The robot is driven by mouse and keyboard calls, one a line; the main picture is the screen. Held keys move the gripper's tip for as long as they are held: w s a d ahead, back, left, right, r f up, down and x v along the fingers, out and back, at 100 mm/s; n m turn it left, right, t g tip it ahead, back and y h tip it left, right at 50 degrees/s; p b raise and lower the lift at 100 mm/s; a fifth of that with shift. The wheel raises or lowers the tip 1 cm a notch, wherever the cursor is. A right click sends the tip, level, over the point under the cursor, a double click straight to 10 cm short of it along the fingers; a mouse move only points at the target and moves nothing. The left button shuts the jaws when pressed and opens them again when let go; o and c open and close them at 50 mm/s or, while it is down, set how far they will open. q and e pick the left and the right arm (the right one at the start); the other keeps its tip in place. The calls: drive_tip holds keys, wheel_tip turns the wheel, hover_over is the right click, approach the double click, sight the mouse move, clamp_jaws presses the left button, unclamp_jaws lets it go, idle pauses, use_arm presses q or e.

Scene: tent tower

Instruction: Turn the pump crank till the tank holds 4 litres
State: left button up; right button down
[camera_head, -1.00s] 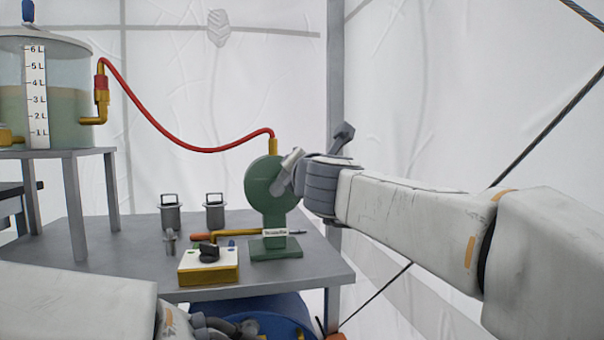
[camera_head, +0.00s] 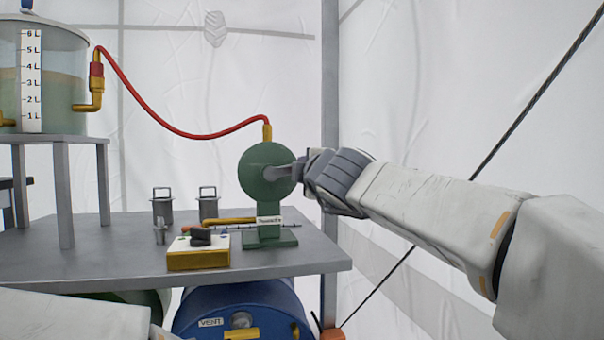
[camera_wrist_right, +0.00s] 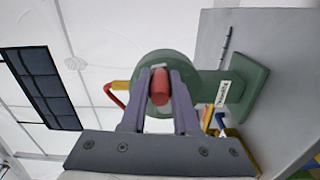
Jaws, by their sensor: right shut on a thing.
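The green pump (camera_head: 266,160) stands on the grey table, with its round body upright. My right gripper (camera_head: 285,172) is at the pump's right side. In the right wrist view my right gripper (camera_wrist_right: 160,95) is shut on the red crank handle (camera_wrist_right: 160,80), in front of the pump's round body (camera_wrist_right: 180,66). The clear tank (camera_head: 62,60) at the upper left holds greenish liquid, with its surface between the 3 L and 4 L marks of the white scale (camera_head: 32,85). My left arm shows at the lower left; its gripper is out of view.
A red hose (camera_head: 190,135) runs from the tank to the pump's top. A yellow box with a black knob (camera_head: 198,258) and two metal canisters (camera_head: 162,207) stand left of the pump on the table (camera_head: 110,262). A blue barrel (camera_head: 260,310) lies below.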

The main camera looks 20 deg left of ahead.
drive_tip(key=shift+a+f+m+b, duration=0.1)
drive_tip(key=shift+f+m+b, duration=0.4)
drive_tip(key=shift+f+m, duration=0.25)
drive_tip(key=shift+r, duration=0.1)
drive_tip(key=c, duration=0.7)
unclamp_jaws()
drive_tip(key=shift+a, duration=0.1)
drive_tip(key=shift+o, duration=0.2)
drive_tip(key=shift+r, duration=0.1)
